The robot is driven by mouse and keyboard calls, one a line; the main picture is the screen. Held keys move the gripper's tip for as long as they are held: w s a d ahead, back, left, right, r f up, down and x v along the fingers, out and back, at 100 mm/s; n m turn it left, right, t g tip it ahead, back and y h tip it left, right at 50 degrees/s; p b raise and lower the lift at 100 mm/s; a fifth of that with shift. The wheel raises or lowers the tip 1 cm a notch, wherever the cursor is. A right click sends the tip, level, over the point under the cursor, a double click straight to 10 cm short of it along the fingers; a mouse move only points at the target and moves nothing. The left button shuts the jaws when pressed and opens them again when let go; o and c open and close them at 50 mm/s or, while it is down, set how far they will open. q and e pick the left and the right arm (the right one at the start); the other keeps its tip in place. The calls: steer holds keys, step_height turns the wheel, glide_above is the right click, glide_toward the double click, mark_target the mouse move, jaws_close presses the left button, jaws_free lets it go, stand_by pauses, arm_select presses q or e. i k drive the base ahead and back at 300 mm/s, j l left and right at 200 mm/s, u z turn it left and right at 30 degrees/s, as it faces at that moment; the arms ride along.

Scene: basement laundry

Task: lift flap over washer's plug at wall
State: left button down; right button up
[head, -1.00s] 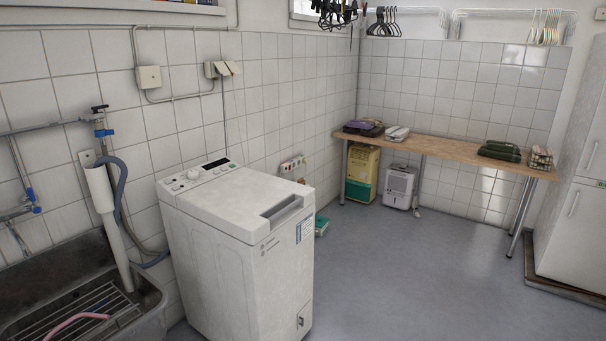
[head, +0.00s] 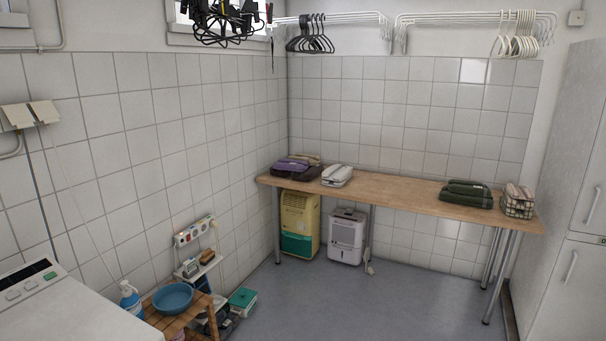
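The wall socket with two pale beige flaps sits at the left edge of the head view, high on the tiled wall; its left flap (head: 16,117) is at the picture edge and its right flap (head: 44,111) is beside it. A thin cord hangs down from the socket towards the washer. The plug itself is not clearly visible under the flaps. The white washer (head: 85,315) fills the lower left corner, with only part of its top and control panel showing. Neither of my grippers is in view.
A power strip (head: 195,231) is on the wall. A wooden table (head: 400,190) stands at the back. The middle floor (head: 370,300) is clear.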

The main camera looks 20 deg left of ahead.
mark_target(19, 115)
steer(key=i+u, duration=0.35)
steer(key=i, duration=0.15)
steer(key=i+l+u, duration=0.3)
steer(key=i, duration=0.2)
steer(key=i+j, duration=0.05)
steer(key=j, duration=0.05)
